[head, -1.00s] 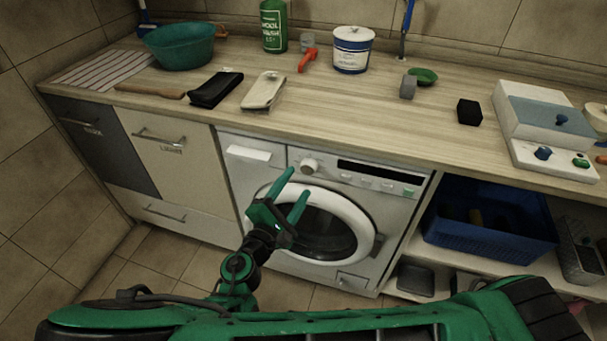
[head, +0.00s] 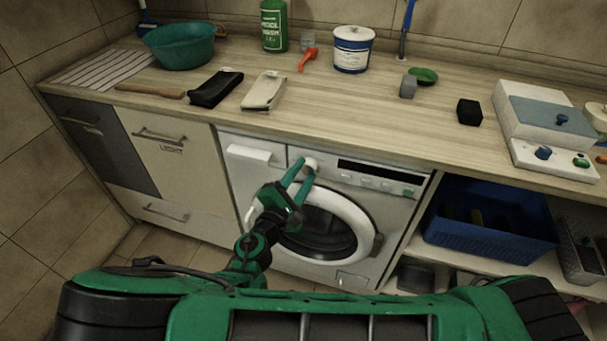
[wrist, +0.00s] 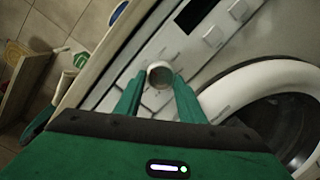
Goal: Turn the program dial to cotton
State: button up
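The white program dial (head: 311,164) is on the front panel of the washing machine (head: 385,213), left of the dark display. In the wrist view the dial (wrist: 159,74) shows as a round knob between and just beyond my two green fingers. My gripper (head: 303,170) is open, with its fingertips close to the dial, one on either side. I cannot tell whether a finger touches it. The dial's markings are too small to read, so its setting cannot be told.
The wooden counter (head: 330,120) overhangs just above the panel. The round door (head: 362,222) lies below and right of the dial. A detergent drawer (head: 250,153) is to its left. A blue crate (head: 490,235) stands on the shelf at right.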

jog(key=m, duration=0.4)
jog(key=shift+y, duration=0.3)
jog(key=shift+s+d+m+g, duration=0.1)
jog(key=shift+m+g, duration=0.2)
jog(key=shift+m, duration=1.9)
jog(key=o, duration=1)
jog(key=shift+o, duration=0.2)
jog(key=shift+r, duration=0.1)
